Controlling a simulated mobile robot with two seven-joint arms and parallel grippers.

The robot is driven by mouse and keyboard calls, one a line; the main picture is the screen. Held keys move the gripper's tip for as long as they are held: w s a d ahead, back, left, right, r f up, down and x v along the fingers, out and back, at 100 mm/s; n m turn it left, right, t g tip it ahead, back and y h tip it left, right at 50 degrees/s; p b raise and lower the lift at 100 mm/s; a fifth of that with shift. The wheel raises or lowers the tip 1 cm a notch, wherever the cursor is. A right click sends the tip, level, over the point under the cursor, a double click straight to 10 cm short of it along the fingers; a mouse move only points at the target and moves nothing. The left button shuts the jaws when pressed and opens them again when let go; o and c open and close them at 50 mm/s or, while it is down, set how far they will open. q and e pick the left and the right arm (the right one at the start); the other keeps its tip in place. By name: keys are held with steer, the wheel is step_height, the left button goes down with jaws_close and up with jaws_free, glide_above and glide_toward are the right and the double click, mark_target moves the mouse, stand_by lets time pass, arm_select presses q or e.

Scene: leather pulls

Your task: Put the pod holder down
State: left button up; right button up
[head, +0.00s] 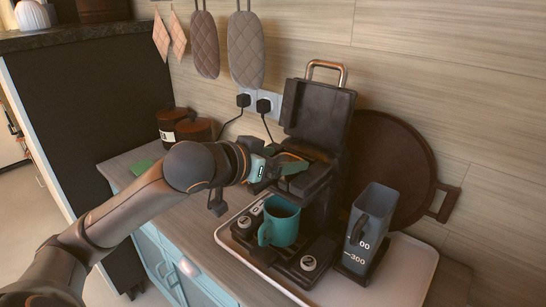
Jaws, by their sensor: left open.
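The black coffee machine (325,135) stands on a white tray with its lid raised. My left gripper (291,164) reaches in from the left to the machine's opened upper part, its fingers at the front of the chamber below the lid. It is open. I cannot clearly make out the pod holder; the dark parts around the fingers hide or blend with it, and I cannot tell whether it sits in the machine. A teal mug (280,222) stands on the machine's base below the gripper. My right gripper is not in view.
The white tray (415,268) has free room at its right. A grey water tank (371,220) stands on it. A round brown board (395,165) leans on the wall behind. Brown canisters (172,124) and a green cloth (143,167) are at the counter's left. Two cords run to wall plugs.

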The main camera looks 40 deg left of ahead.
arm_select(q)
steer(key=shift+r, duration=0.2)
steer(key=shift+s+r, duration=0.1)
steer(key=shift+s, duration=0.1)
steer(key=v, duration=0.2)
steer(key=shift+s+r, duration=0.2)
steer(key=b+v, duration=0.3)
steer(key=b, duration=0.3)
steer(key=shift+s+a, duration=0.1)
steer(key=shift+s, duration=0.3)
steer(key=b+v, duration=0.1)
steer(key=v, duration=0.1)
steer(key=b+v, duration=0.1)
steer(key=v, duration=0.2)
steer(key=shift+r, duration=0.4)
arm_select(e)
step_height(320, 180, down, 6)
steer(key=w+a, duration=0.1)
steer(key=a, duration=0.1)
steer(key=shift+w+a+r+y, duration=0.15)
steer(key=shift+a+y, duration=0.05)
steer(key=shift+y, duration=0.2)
arm_select(q)
steer(key=shift+s, duration=0.1)
